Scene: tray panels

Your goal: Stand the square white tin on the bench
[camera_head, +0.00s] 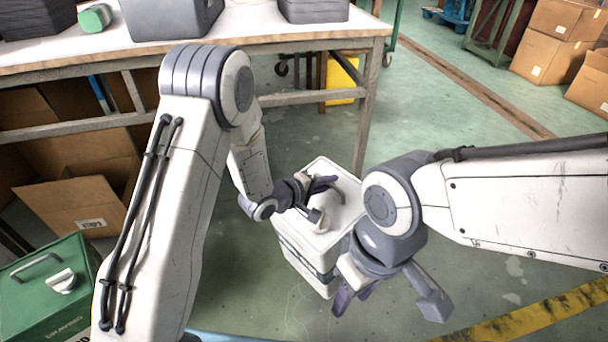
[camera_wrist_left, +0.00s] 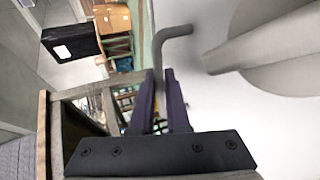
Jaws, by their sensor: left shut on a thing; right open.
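The square white tin (camera_head: 303,264) hangs or stands below the bench's front edge in the head view, lid up and slightly turned. I cannot tell whether its base touches anything. Its lid has a grey bent handle and a pale knob. My left gripper (camera_head: 326,184) is over the lid, shut on the handle; the left wrist view shows the handle between the dark purple fingers (camera_wrist_left: 160,108), with the white lid (camera_wrist_left: 285,135) beside them. My right gripper (camera_head: 352,296) is open and empty at the tin's lower right. The bench (camera_head: 290,40) has a pale top.
Grey bins (camera_head: 172,20) and a green-and-white object (camera_head: 95,17) stand on the bench. A green tin (camera_head: 40,295) with a handle is at lower left. Cardboard boxes (camera_head: 75,205) lie under the bench, others (camera_head: 560,50) at far right.

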